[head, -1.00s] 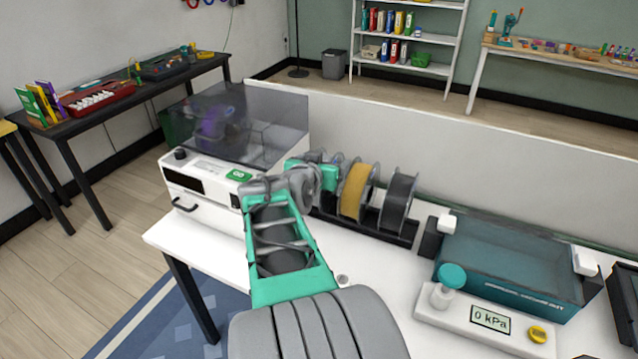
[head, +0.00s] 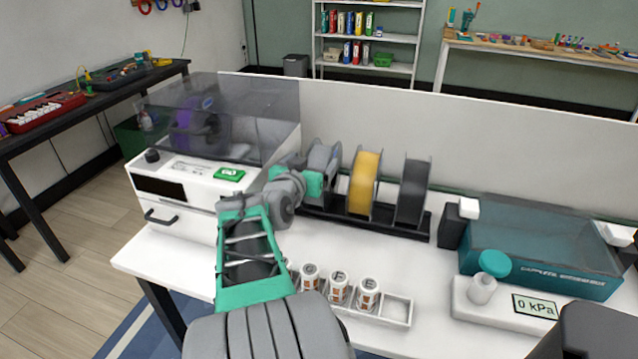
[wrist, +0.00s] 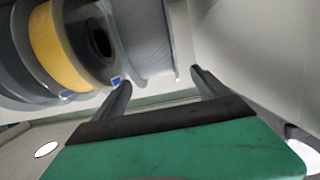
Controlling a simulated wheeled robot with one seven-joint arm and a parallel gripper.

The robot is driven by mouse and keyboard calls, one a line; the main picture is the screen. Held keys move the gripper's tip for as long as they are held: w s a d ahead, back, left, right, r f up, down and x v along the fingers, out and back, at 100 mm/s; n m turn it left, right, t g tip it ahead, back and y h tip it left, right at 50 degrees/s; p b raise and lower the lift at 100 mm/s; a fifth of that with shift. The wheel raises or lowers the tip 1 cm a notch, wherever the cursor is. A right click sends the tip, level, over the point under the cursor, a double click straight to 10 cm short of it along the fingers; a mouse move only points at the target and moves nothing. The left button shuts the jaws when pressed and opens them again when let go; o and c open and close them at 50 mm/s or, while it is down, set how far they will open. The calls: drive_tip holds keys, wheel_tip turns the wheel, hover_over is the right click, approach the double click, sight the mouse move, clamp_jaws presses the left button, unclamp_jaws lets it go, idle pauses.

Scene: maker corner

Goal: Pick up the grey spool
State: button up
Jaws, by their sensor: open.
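The grey spool (head: 323,158) stands at the left end of a row of spools on a dark rack (head: 386,229). Its lower part is hidden behind my arm in the head view. In the wrist view the grey spool (wrist: 146,40) is just beyond my gripper (wrist: 160,78), roughly in line with the gap between the fingers. The fingers are apart with nothing held. In the head view the teal gripper body (head: 312,186) is in front of the spool and the fingertips are hidden. Whether a finger touches the spool I cannot tell.
A yellow spool (head: 363,183) and a dark spool (head: 412,191) stand to the right. A white machine with a clear lid (head: 190,190) is close on the left. A tray of labelled jars (head: 395,312) is in front, a teal tank (head: 540,262) at right, a white partition (head: 480,145) behind.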

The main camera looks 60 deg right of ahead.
sight(323, 149)
drive_tip(key=x, duration=0.7)
drive_tip(key=shift+s+d+r, duration=0.1)
drive_tip(key=shift+s+d, duration=0.05)
drive_tip(key=shift+d, duration=0.25)
drive_tip(key=shift+c, duration=0.4)
clamp_jaws()
drive_tip(key=shift+r, duration=0.35)
